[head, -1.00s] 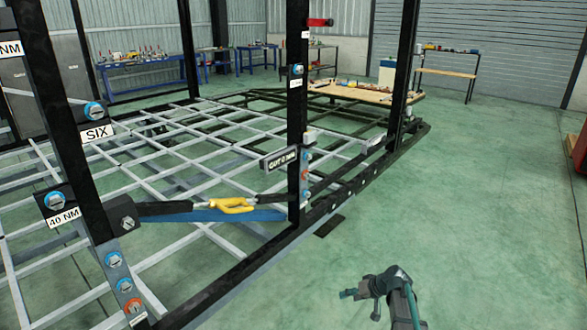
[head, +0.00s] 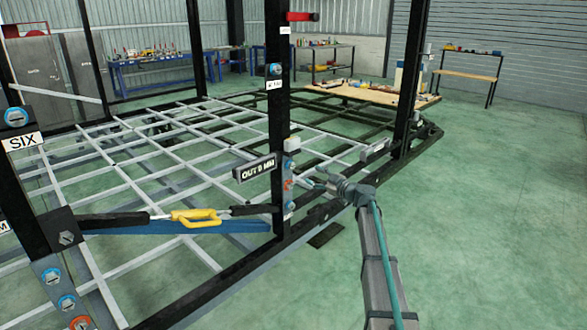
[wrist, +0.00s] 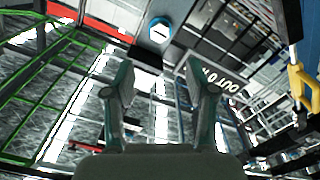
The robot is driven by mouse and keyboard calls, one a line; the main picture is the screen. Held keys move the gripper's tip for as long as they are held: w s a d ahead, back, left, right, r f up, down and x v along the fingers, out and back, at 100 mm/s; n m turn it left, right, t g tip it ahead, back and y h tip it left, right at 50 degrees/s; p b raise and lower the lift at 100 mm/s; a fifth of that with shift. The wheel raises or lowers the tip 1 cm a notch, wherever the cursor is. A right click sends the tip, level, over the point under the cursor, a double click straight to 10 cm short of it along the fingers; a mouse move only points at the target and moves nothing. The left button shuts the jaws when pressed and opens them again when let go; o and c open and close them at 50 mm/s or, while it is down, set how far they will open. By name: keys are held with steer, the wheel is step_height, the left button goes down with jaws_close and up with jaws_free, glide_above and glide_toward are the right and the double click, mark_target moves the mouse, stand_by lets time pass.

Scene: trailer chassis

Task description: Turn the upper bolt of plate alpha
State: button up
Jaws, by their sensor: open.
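The middle black post (head: 278,130) carries a small plate low down with several bolts in a column. The upper bolt (head: 288,165) has a blue ring, a reddish one (head: 287,185) sits under it, and another blue one (head: 290,206) is lowest. I cannot read any label alpha. My gripper (head: 318,183) is just right of this plate, apart from it, pointing left toward it. In the wrist view my gripper (wrist: 157,76) is open and empty, with a blue-ringed bolt (wrist: 160,30) ahead between the fingers; I cannot tell which bolt it is.
A sign reading OUT 0 MM (head: 256,168) sticks out left of the post. A yellow-handled strap tensioner (head: 195,216) spans to the left post, whose plate has several bolts (head: 66,302). The frame rail (head: 240,275) runs below. Green floor at right is open.

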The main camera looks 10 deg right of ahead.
mark_target(293, 167)
steer(key=p+x, duration=0.1)
steer(key=x, duration=1)
steer(key=shift+d+f, duration=0.1)
jaws_close()
